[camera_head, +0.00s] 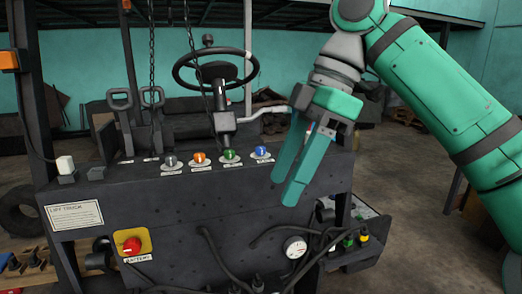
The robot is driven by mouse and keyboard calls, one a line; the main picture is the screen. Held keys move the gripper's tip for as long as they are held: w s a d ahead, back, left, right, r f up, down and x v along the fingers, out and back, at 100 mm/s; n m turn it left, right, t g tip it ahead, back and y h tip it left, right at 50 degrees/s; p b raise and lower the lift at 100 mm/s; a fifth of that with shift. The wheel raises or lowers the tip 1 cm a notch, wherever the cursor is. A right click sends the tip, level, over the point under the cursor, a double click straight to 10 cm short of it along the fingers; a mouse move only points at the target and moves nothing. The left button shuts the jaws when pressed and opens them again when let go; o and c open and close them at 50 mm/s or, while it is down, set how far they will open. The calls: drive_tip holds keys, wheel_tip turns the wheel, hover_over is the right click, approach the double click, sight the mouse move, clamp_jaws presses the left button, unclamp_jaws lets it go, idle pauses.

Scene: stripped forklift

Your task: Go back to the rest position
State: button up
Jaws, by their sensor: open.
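My gripper (285,187) is in the right-centre of the head view, with its two teal fingers pointing down and to the left. The fingers are apart and I see nothing between them. It hangs in front of the right part of the forklift's dark panel (150,222), near the blue knob (261,152). I cannot tell the exact gap between gripper and panel. My arm comes in from the upper right.
Grey, orange (199,158) and green (230,155) knobs line the panel's top. A steering wheel (216,68), levers (121,103) and hanging chains stand behind. A red button (132,245), a gauge (295,247) and loose black hoses are low in front. Open floor (400,200) shows at right.

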drive_tip(key=w+a+f+m+t+y, duration=0.2)
drive_tip(key=w+a+f+y, duration=0.1)
drive_tip(key=w+a+f, duration=0.4)
drive_tip(key=w+a+f+m+t+y, duration=0.2)
drive_tip(key=w+a+f+y, duration=0.15)
drive_tip(key=f, duration=0.55)
drive_tip(key=w+a+f+m+t+y, duration=0.2)
drive_tip(key=w+a+f+t+y, duration=0.1)
drive_tip(key=w+a+f, duration=0.4)
wheel_tip(320, 180, down, 19)
drive_tip(key=s+m+t+h, duration=0.2)
drive_tip(key=m+t+h, duration=0.1)
drive_tip(key=m+t, duration=0.65)
drive_tip(key=s+d+f+m+h, duration=0.3)
drive_tip(key=s+f+m+h, duration=0.1)
drive_tip(key=s+f, duration=0.6)
drive_tip(key=s+d+f+m+h, duration=0.4)
drive_tip(key=s+f, duration=0.4)
drive_tip(key=s, duration=0.4)
drive_tip(key=s+d+r+n+h, duration=0.1)
drive_tip(key=s+d+r, duration=0.1)
drive_tip(key=s, duration=1)
drive_tip(key=s+d+r+n+h, duration=0.2)
drive_tip(key=s+d, duration=0.2)
drive_tip(key=s, duration=0.8)
drive_tip(key=shift+s+r, duration=0.15)
drive_tip(key=shift+s, duration=0.1)
